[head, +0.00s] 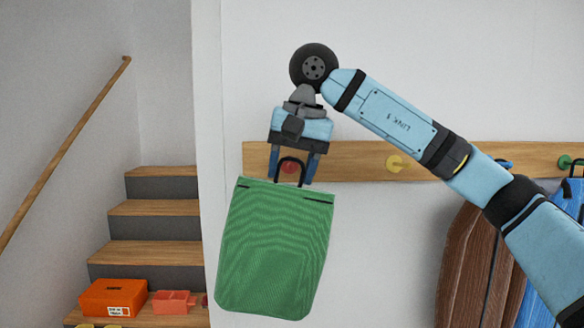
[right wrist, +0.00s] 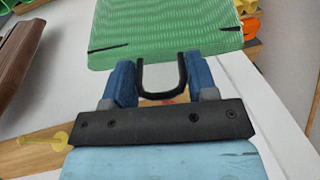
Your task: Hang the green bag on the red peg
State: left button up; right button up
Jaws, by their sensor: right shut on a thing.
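The green bag (head: 274,250) hangs slightly tilted below my right gripper (head: 293,178), in front of the wall. The gripper is shut on its black handle (head: 290,159), its blue fingers at the two sides of the loop. The red peg (head: 289,167) on the wooden rail shows through the loop, between the fingers. I cannot tell whether the loop is around the peg or only in front of it. The right wrist view shows the bag (right wrist: 165,35), the handle (right wrist: 160,92) and a bit of red beyond it. My left gripper is not in view.
The wooden rail (head: 350,167) also bears a yellow peg (head: 394,163) and a green peg (head: 565,161). A brown bag (head: 470,262) and a blue bag (head: 540,300) hang at the right. Stairs (head: 155,207) with an orange box (head: 113,298) are at the left.

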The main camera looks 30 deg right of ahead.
aim_at(289, 165)
jog(key=shift+w+d+f+p, duration=0.15)
jog(key=shift+w+d, duration=0.35)
jog(key=shift+w, duration=0.55)
jog(key=shift+w+d+r+p, duration=0.1)
jog(key=shift+w+d+p, duration=0.35)
jog(key=shift+w, duration=0.65)
jog(key=shift+w+d+f+p, duration=0.1)
jog(key=shift+w+d, duration=0.5)
jog(key=shift+w, duration=0.45)
jog(key=shift+w+d+f, duration=0.3)
jog(key=shift+w+f, duration=0.3)
jog(key=shift+w, duration=0.05)
jog(key=o, duration=1.5)
jog(key=shift+f, duration=0.1)
jog(key=shift+v, duration=6.95)
